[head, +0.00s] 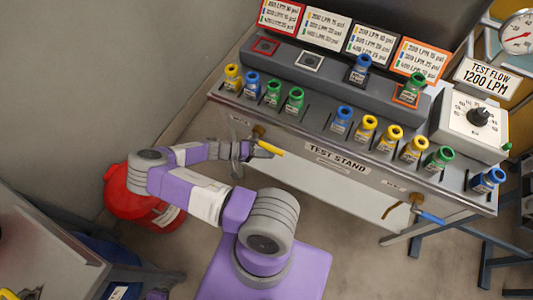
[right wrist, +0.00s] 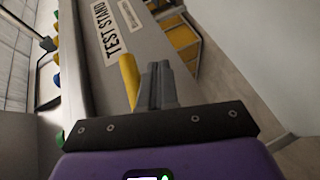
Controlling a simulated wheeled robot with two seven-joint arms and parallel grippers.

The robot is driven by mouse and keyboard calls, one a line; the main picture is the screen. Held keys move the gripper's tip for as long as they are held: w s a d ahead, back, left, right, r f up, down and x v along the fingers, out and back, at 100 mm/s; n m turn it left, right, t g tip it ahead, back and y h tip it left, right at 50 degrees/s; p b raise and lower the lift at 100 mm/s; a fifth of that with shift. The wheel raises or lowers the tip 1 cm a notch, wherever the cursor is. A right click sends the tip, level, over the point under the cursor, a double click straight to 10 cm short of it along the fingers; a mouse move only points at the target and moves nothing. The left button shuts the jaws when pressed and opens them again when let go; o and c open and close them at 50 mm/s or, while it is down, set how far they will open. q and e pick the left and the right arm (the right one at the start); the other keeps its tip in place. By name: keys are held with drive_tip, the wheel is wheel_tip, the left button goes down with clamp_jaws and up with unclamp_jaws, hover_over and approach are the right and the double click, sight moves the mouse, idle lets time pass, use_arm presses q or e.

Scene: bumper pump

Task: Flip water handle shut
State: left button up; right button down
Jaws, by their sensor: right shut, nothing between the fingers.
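A yellow lever handle (head: 268,148) sticks out to the right and slightly down, below a brass fitting (head: 258,131) on the left front of the test stand. My right gripper (head: 247,149) is at the left end of this handle. In the right wrist view its fingers (right wrist: 157,70) are shut together with nothing between them, and the yellow handle (right wrist: 129,78) lies just to their left; I cannot tell if they touch. A blue lever handle (head: 431,218) points right and slightly down from a brass valve (head: 415,203) at the stand's right front. The small labels by the valves are unreadable. My left gripper is not in view.
The test stand (head: 300,138) carries several coloured fittings on top, with flow cards (head: 328,30) behind. A dial box (head: 470,122) stands at the right. A red round container (head: 128,208) is on the floor at left. The floor in front of the stand is largely clear.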

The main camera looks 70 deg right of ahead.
drive_tip(key=w+a+f+b, duration=0.2)
drive_tip(key=w+a+f, duration=0.2)
drive_tip(key=w+f, duration=0.3)
drive_tip(key=shift+w+a, duration=0.3)
drive_tip(key=shift+w, duration=0.7)
drive_tip(key=s+a+f+n+t+y+p, duration=0.2)
drive_tip(key=a+f+n+t+y, duration=0.1)
drive_tip(key=a, duration=0.5)
drive_tip(key=s+a+f+n+t+y+p, duration=0.1)
drive_tip(key=s+a+f+n+t+y, duration=0.2)
drive_tip(key=a, duration=0.4)
drive_tip(key=w+a+r+n+t+y+p, duration=0.1)
drive_tip(key=w+a+r+n+t+y, duration=0.1)
drive_tip(key=a+r, duration=0.4)
drive_tip(key=w+a+r+n+t+y+p, duration=0.2)
drive_tip(key=w+a+r+n+t, duration=0.2)
drive_tip(key=a, duration=0.6)
drive_tip(key=shift+w+a+r+n+t, duration=0.4)
drive_tip(key=shift+w+r+t, duration=0.15)
drive_tip(key=shift+r+t, duration=0.4)
drive_tip(key=shift+f, duration=0.1)
